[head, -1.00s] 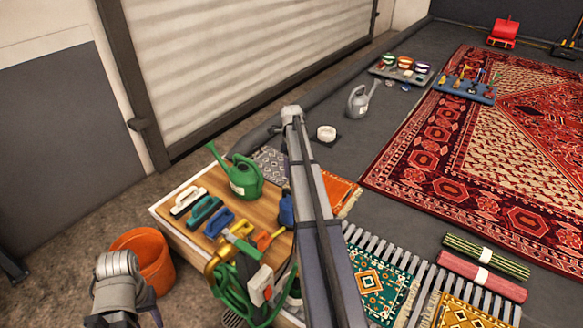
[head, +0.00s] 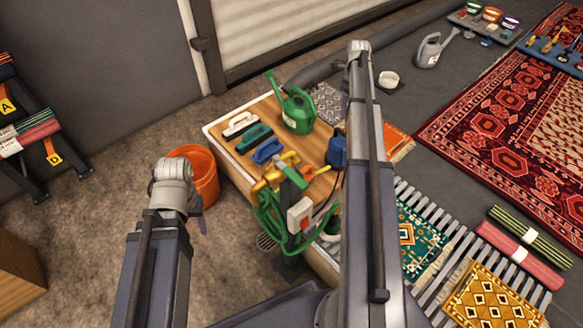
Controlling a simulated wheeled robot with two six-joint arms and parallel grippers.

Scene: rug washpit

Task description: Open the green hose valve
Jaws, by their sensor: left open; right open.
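A green handle (head: 289,171) sits by yellow fittings (head: 268,182) at the front edge of the wooden-topped bench (head: 240,172) in the head view. I take it for the green hose valve; its exact lever position is too small to tell. A coiled green hose (head: 268,222) hangs below it. My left arm comes in at the left, bent beside the orange bucket. My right arm stretches upward across the picture, just right of the valve, hiding part of the bench's right side.
The orange bucket (head: 203,168) stands left of the bench. A green watering can (head: 294,105), brushes and a blue container (head: 336,152) are on the bench. A white and red box (head: 300,212) hangs at its front. Small rugs on a slatted rack (head: 427,228) lie right.

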